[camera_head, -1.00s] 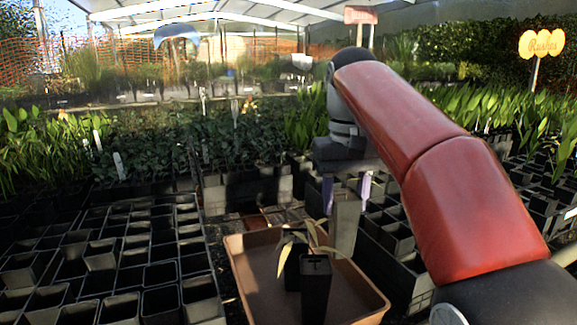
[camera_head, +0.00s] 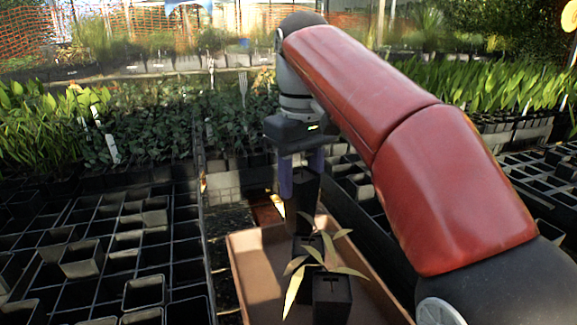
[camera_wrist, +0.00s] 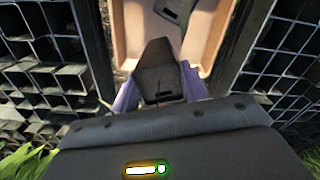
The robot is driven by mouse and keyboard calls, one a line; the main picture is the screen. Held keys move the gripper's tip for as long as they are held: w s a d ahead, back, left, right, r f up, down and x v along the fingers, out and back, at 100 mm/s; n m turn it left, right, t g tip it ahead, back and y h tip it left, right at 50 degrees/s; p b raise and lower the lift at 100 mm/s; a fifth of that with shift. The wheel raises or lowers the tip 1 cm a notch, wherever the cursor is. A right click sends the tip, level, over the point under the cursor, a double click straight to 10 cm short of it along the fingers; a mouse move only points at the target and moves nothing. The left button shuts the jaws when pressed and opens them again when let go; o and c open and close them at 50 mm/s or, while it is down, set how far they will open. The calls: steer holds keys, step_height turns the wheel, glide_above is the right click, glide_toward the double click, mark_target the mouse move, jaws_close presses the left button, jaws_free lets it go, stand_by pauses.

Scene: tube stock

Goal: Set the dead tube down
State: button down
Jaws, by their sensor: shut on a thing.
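My gripper (camera_head: 302,180) is shut on a black tube (camera_head: 306,200), upright over the far end of the brown tray (camera_head: 251,285). The wrist view shows this tube (camera_wrist: 158,70) between the purple fingers, with a dark top and no leafy plant visible. I cannot tell whether its base touches anything. In the tray, a black tube (camera_head: 332,296) stands at the front, with pale yellow-green drooping leaves (camera_head: 318,262) around it. Another dark tube (camera_head: 303,250) shows partly behind those leaves. The wrist view also shows the tray's wall (camera_wrist: 121,32).
Black grid crates of empty tubes (camera_head: 120,240) fill the left side, close to the tray. More crates (camera_head: 545,185) stand at the right, partly behind my arm. Green seedlings (camera_head: 235,115) stand beyond. Bare tray floor shows at the left of its tubes.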

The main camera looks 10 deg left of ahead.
mark_target(290, 213)
steer(key=shift+a+r+n, duration=0.1)
steer(key=shift+a+n, duration=0.2)
steer(key=shift+a, duration=0.6)
steer(key=shift+a+f, duration=0.1)
steer(key=shift+f, duration=0.1)
step_height(290, 213, down, 5)
steer(key=shift+f+b, duration=0.2)
steer(key=shift+b, duration=0.2)
steer(key=shift+f+b, duration=0.3)
steer(key=shift+f, duration=0.25)
steer(key=shift+f+b, duration=0.4)
steer(key=shift+f, duration=0.2)
steer(key=c, duration=0.7)
jaws_free()
steer(key=shift+o, duration=0.2)
steer(key=shift+r, duration=0.1)
